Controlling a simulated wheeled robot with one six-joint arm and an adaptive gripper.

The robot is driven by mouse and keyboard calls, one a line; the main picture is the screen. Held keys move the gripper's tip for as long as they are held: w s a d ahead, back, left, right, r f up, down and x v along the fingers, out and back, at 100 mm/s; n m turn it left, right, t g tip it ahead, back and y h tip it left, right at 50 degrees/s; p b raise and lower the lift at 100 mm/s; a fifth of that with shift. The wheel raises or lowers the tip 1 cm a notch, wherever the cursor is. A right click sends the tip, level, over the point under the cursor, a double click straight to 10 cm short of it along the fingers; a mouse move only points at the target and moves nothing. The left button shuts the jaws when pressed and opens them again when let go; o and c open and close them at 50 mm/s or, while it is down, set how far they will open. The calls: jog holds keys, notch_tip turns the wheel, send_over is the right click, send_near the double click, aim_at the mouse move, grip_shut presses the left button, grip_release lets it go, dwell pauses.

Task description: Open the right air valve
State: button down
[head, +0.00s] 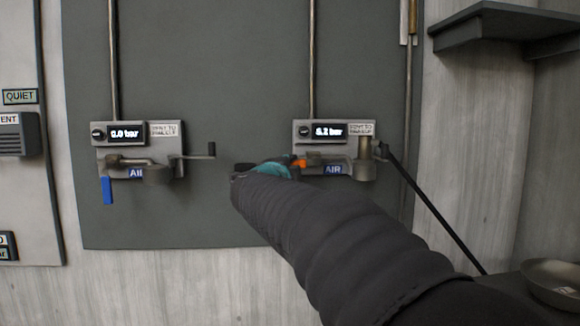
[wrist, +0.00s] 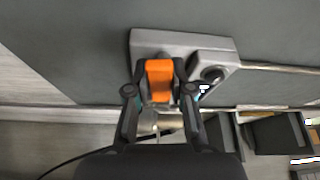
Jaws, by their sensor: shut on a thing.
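The right air valve (head: 338,160) sits on the dark wall panel under a lit display (head: 330,130) that reads about 6.2 bar. Its orange lever handle (wrist: 159,80) lies between the fingers of my gripper (wrist: 159,88) in the wrist view. The gripper is shut on this handle. In the head view only a bit of orange (head: 298,163) shows at the left end of the right valve, beside my teal-marked gripper (head: 268,168). My arm hides the area below the gripper.
The left air valve (head: 155,174) has a blue lever (head: 107,190) hanging straight down and a display (head: 124,133) reading 0.0 bar. A black hose (head: 435,211) runs from the right valve down to the right. A dark shelf (head: 500,22) and a pan (head: 555,283) are at the right.

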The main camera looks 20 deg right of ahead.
jog(key=shift+r+m+g, duration=0.3)
jog(key=shift+r+m, duration=0.2)
jog(key=shift+m, duration=0.3)
jog(key=c, duration=1)
grip_release()
jog(key=v, duration=1.2)
jog(key=shift+s+r, duration=0.1)
jog(key=shift+r, duration=0.05)
